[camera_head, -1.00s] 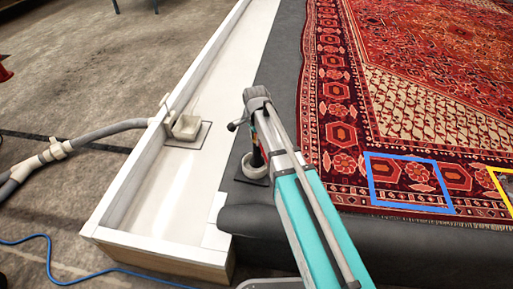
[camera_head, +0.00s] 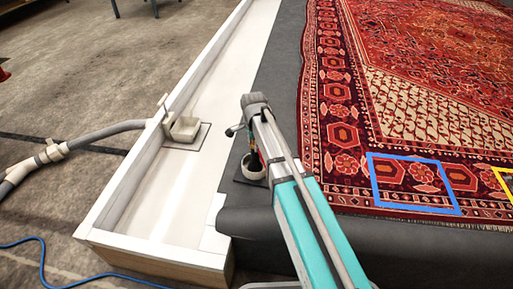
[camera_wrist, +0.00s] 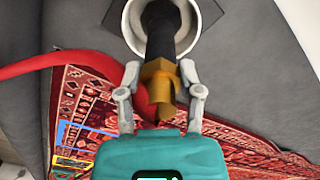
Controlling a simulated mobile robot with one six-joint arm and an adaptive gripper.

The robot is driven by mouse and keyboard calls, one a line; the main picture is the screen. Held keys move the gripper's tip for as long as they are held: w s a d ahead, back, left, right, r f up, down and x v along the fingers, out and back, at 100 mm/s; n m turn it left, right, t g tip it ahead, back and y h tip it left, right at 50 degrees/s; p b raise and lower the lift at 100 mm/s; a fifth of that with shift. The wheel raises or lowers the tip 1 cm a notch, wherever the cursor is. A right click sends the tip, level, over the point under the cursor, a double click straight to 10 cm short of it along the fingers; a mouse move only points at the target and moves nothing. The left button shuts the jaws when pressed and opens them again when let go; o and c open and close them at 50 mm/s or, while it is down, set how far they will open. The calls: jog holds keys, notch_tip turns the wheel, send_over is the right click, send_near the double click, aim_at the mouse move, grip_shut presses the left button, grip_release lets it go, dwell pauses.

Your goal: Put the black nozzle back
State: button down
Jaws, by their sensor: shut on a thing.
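The black nozzle (camera_wrist: 160,35) has a brass collar (camera_wrist: 158,82) at its near end. My gripper (camera_wrist: 160,74) is shut on it at the collar, with one grey finger on each side. In the wrist view the black end lies inside the outline of a pale round cup (camera_wrist: 213,15); its tip is hidden, so how deep it sits is unclear. In the head view the cup (camera_head: 250,176) stands on a dark square plate on the grey surface, under my arm's end. A red hose (camera_wrist: 75,62) runs left from behind the collar.
A patterned red rug (camera_head: 400,120) lies to the right, with a blue frame (camera_head: 414,210) on it and a yellow frame (camera_head: 504,186) at the edge. A white trough (camera_head: 165,200) with a pale drain box (camera_head: 184,128) runs along the left.

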jog(key=shift+f, duration=0.1)
dwell(0.3)
jog(key=shift+c, duration=1.3)
grip_release()
notch_tip(320, 180, up, 12)
jog(key=p, duration=1.2)
